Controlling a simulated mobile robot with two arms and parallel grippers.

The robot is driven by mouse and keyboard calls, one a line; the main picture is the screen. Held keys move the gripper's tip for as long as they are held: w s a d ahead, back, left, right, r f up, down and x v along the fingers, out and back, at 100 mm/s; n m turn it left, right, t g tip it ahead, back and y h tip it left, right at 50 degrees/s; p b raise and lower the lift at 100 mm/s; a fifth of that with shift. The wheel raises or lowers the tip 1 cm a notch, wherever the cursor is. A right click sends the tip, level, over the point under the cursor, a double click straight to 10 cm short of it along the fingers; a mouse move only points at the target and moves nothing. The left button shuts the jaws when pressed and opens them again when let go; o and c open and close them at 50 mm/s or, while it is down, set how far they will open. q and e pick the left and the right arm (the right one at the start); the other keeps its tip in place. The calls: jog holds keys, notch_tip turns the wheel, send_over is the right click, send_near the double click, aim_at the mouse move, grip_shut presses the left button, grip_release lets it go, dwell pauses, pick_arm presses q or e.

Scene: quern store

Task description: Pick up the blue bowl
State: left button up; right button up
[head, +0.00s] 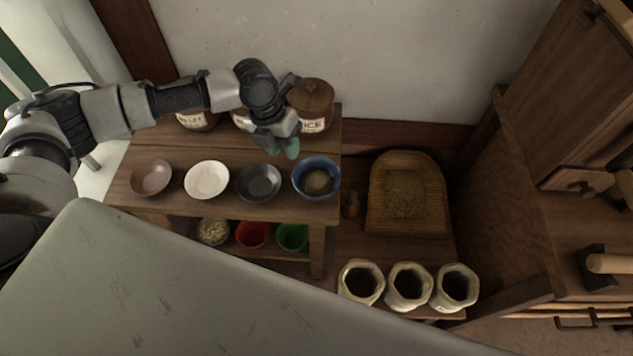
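The blue bowl (332,176) stands upright at the right end of the wooden bench's top (225,211). Something tan and grainy shows in it. My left gripper (281,148) reaches in from the left, over the bench's back part. Its two green fingertips point down, just behind and to the left of the blue bowl's rim. The tips look a little apart with nothing between them. They appear apart from the bowl, though the height is hard to judge. My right gripper is out of view.
A pinkish bowl (150,178), a white bowl (207,180) and a dark grey bowl (259,182) stand left of the blue one. Labelled jars, including a rice jar (314,108), stand behind. Lower down are small bowls, a wooden tray of grain (405,195) and three open sacks (409,286).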

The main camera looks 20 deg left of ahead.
aim_at(296, 168)
pick_arm(q)
jog(key=x, duration=0.7)
jog(key=shift+w+d+f+b, duration=0.2)
jog(key=shift+w+d+b, duration=0.05)
jog(key=shift+b, duration=0.1)
jog(key=shift+d+f, duration=0.1)
jog(key=shift+f, duration=0.35)
jog(key=c, duration=0.7)
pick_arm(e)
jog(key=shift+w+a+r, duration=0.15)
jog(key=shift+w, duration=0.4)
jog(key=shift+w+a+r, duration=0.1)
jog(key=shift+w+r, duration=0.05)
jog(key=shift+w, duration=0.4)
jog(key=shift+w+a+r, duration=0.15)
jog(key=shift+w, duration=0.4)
